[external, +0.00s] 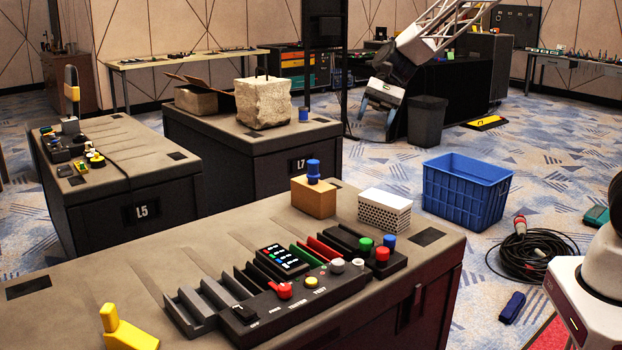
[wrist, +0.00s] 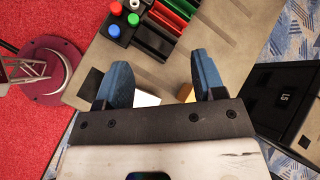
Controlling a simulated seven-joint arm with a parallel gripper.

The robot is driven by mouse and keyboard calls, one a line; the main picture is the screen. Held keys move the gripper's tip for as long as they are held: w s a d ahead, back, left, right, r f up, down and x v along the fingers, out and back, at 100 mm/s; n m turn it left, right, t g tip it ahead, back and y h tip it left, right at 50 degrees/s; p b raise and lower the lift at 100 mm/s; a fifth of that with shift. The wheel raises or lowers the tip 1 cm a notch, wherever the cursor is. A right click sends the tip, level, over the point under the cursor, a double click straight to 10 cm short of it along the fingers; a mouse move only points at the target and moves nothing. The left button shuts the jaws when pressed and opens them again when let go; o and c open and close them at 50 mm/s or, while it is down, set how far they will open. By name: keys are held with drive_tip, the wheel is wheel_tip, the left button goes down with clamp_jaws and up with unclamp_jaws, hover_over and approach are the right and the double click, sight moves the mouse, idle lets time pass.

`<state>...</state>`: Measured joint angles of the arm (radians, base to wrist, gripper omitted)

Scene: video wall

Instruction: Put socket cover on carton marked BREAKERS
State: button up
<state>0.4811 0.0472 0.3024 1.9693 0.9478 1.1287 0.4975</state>
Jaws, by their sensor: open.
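My gripper (wrist: 160,60) is open and empty in the wrist view, its two blue fingers apart above the near table. A tan carton (external: 313,202) stands on that table in the external view, with a blue stepped cylinder (external: 314,168) upright on top. In the wrist view, only a sliver of tan (wrist: 187,93) shows between the fingers; the rest is hidden by the gripper. I cannot read BREAKERS on any carton. I cannot tell for certain which thing is the socket cover; a smaller blue round piece (external: 303,115) sits on table L7.
A white perforated box (external: 384,213) stands right of the tan carton, partly visible in the wrist view (wrist: 147,99). A black switch panel with coloured slots (external: 290,295) lies in front. A yellow piece (external: 128,332) sits at left. A blue crate (external: 466,190) is on the floor.

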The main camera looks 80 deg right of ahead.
drive_tip(key=s+a+r+n+g+h, duration=0.2)
drive_tip(key=s+a+r+n, duration=0.25)
drive_tip(key=s+a, duration=0.3)
drive_tip(key=s+a+r+n+h, duration=0.1)
drive_tip(key=s+a+n+h, duration=0.1)
drive_tip(key=s, duration=0.7)
drive_tip(key=s+a+r+n+h, duration=0.1)
drive_tip(key=s+a+n+h, duration=0.1)
drive_tip(key=s+a+n, duration=0.3)
drive_tip(key=s+a+r+n+h, duration=0.2)
drive_tip(key=s+a+n, duration=0.2)
drive_tip(key=s, duration=0.9)
drive_tip(key=shift+s+n+t+h, duration=0.3)
drive_tip(key=shift+n+t+h, duration=0.1)
drive_tip(key=shift+n, duration=0.55)
